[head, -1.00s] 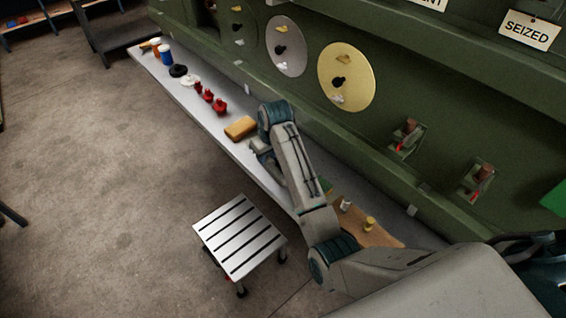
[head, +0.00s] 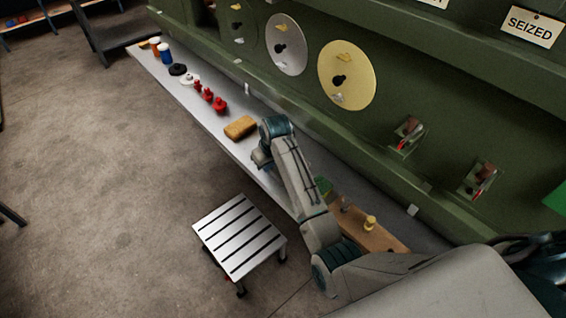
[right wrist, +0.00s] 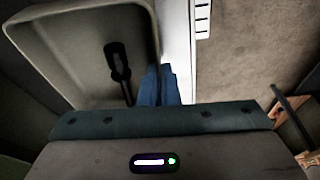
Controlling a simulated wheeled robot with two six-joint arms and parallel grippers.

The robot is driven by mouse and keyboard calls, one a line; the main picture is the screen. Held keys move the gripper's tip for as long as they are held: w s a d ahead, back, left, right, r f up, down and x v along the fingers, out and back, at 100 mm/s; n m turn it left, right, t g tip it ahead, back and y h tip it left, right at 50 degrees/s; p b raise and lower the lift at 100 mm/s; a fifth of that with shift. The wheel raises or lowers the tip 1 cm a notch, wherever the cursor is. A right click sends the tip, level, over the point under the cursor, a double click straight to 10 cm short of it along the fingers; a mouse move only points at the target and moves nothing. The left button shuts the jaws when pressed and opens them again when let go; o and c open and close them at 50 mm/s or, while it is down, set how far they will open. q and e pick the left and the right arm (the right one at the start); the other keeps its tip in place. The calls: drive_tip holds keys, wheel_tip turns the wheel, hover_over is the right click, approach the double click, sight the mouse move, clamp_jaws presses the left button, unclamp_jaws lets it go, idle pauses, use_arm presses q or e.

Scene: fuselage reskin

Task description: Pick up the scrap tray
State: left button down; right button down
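In the right wrist view a grey, rimmed tray (right wrist: 60,70), which looks like the scrap tray, fills the upper left. A black-handled tool (right wrist: 118,65) lies in it. A blue finger-like part (right wrist: 160,88) of my right gripper is beside the tray's right rim; I cannot tell whether it touches. In the head view my right gripper (head: 261,160) is low over the grey bench (head: 190,100), mostly hidden by my arm. I cannot make out the tray there. The finger gap is not clear. My left gripper is not in view.
A yellow-brown block (head: 240,127) lies just beyond my right gripper, with red parts (head: 220,104) farther along the bench. A slatted step stool (head: 240,238) stands on the floor beside it. The green fuselage wall (head: 300,110) borders the bench. Floor at left is open.

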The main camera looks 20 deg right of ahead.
drive_tip(key=shift+r, duration=0.1)
drive_tip(key=shift+r+p, duration=0.3)
drive_tip(key=shift+r, duration=2.15)
drive_tip(key=shift+f, duration=0.1)
